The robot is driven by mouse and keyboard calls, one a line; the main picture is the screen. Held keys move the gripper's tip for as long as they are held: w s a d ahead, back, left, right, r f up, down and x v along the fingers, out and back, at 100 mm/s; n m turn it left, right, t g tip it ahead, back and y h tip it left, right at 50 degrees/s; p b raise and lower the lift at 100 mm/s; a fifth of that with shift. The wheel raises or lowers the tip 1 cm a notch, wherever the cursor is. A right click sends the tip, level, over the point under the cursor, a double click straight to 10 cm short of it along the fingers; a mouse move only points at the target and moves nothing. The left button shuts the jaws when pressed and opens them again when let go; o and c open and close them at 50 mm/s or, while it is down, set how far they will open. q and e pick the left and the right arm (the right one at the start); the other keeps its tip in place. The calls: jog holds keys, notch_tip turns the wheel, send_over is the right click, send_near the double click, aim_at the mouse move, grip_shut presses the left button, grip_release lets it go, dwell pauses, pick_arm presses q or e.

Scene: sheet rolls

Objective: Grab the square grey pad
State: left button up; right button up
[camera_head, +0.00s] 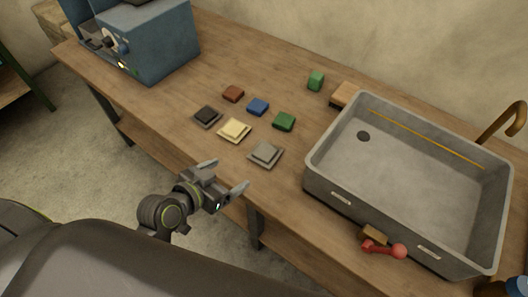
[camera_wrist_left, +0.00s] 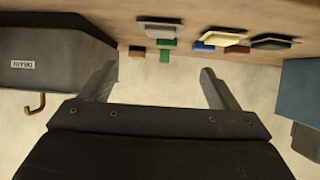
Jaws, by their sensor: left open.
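The square grey pad (camera_head: 265,154) lies flat on the wooden table, nearest the front edge of a group of small coloured pieces. It has a smaller raised square on top. My left gripper (camera_head: 226,175) is open and empty, in front of and to the left of the pad, near the table's front edge. In the left wrist view the scene appears upside down, with the grey pad (camera_wrist_left: 160,24) at the top, beyond the open fingers (camera_wrist_left: 157,68). My right gripper is not in view.
Near the pad lie a cream pad (camera_head: 234,130), a black pad (camera_head: 207,116) and red, blue and green (camera_head: 284,121) blocks. A large grey basin (camera_head: 340,198) stands to the right. A blue machine (camera_head: 160,45) stands at the back left.

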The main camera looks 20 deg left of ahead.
pick_arm(q)
jog(key=p, duration=0.2)
send_near(263, 153)
jog(key=x, duration=0.4)
jog(key=shift+d, duration=0.15)
jog(key=shift+x, duration=0.85)
jog(key=shift+p+x, duration=0.3)
jog(key=shift+x, duration=1.55)
jog(key=shift+f, duration=0.1)
jog(key=shift+c, duration=0.3)
jog(key=c, duration=1.1)
jog(key=shift+o, duration=0.2)
